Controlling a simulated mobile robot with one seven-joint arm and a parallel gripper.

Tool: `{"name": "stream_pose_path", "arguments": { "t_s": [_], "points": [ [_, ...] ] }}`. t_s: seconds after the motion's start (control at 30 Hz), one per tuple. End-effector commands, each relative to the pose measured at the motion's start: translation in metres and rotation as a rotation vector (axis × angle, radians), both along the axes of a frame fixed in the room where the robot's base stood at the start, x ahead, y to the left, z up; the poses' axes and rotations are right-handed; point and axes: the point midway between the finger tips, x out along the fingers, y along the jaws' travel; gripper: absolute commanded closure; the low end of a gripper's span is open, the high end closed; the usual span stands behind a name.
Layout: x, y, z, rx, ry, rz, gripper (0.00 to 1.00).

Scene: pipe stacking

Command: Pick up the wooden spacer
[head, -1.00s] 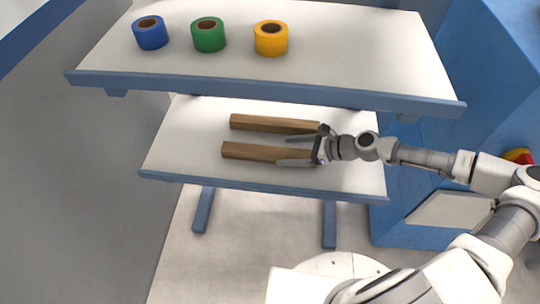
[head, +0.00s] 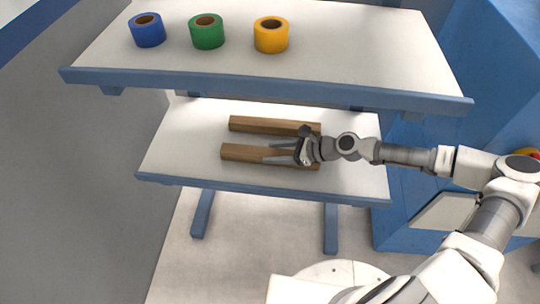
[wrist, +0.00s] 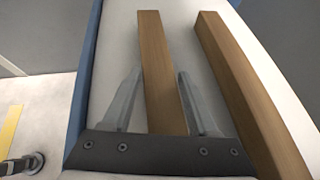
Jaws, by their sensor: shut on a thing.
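Two long brown wooden spacers lie roughly parallel on the lower white shelf. The front wooden spacer (head: 240,152) is nearer the shelf's front edge and also shows in the wrist view (wrist: 160,60). The rear wooden spacer (head: 262,124) lies behind it and is at the right in the wrist view (wrist: 245,85). My gripper (head: 268,153) is at the front spacer, right of its middle, with one finger along each side. It is shut on this spacer, which lies on the shelf. My gripper's fingers (wrist: 160,74) frame it in the wrist view. My gripper hides part of its right half.
An upper shelf (head: 350,50) overhangs the back of the lower shelf (head: 180,135). It carries a blue tape roll (head: 147,34), a green one (head: 207,35) and a yellow one (head: 271,38). A blue cabinet (head: 500,90) stands at the right.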

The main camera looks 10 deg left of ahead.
Motion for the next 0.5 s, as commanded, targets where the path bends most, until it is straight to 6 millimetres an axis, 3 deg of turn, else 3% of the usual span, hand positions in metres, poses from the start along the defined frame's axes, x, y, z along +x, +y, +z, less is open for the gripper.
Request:
{"name": "stream_pose_path", "arguments": {
  "t_s": [0.03,0.2,0.5],
  "points": [
    [0.0000,-0.0001,-0.0002,0.000,0.001,0.000,0.69],
    [0.0000,-0.0002,-0.0004,0.000,0.001,0.000,1.00],
    [0.0000,-0.0002,-0.0002,0.000,0.001,0.000,1.00]
  ]
}}
